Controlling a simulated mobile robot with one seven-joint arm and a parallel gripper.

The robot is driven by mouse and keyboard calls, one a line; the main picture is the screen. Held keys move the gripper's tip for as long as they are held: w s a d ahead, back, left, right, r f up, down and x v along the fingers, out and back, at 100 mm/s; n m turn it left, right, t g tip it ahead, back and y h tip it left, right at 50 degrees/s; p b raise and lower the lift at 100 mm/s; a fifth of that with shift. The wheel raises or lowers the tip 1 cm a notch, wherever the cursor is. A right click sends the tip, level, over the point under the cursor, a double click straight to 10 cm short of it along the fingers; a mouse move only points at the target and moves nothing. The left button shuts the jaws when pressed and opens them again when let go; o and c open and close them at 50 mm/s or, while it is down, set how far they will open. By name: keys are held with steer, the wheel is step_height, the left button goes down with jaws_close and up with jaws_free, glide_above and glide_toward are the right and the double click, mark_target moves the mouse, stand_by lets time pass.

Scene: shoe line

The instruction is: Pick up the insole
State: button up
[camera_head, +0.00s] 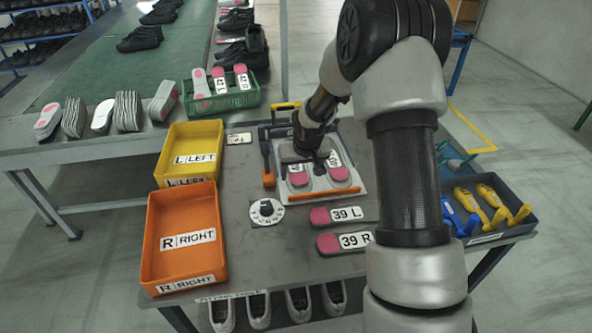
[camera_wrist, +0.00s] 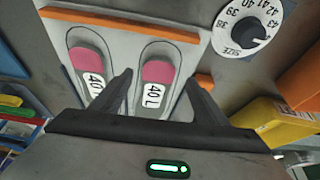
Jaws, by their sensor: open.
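Two grey insoles with pink heels lie side by side in a pale holder (camera_head: 352,193) on the grey table. The 40 L insole (camera_head: 298,179) is the left one in the head view; it also shows in the wrist view (camera_wrist: 157,75). The other insole (camera_head: 339,174), labelled 40, is partly behind a finger in the wrist view (camera_wrist: 86,60). My gripper (camera_wrist: 160,78) is open and empty. In the wrist view its fingers appear on either side of the 40 L insole; their height above it is unclear. In the head view my arm partly hides the holder.
An orange RIGHT bin (camera_head: 151,240) and a yellow LEFT bin (camera_head: 217,142) stand at left. A size dial (camera_head: 267,212) sits beside the holder. Insoles 39 L (camera_head: 343,214) and 39 R (camera_head: 344,241) lie in front. A tray (camera_head: 515,222) with blue and yellow items is at right.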

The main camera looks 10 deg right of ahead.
mark_target(299, 178)
steer(key=x, duration=0.3)
steer(key=shift+d+f, duration=0.1)
steer(key=shift+d, duration=0.05)
steer(key=shift+c, duration=0.4)
steer(key=c, duration=1)
steer(key=shift+c, duration=0.2)
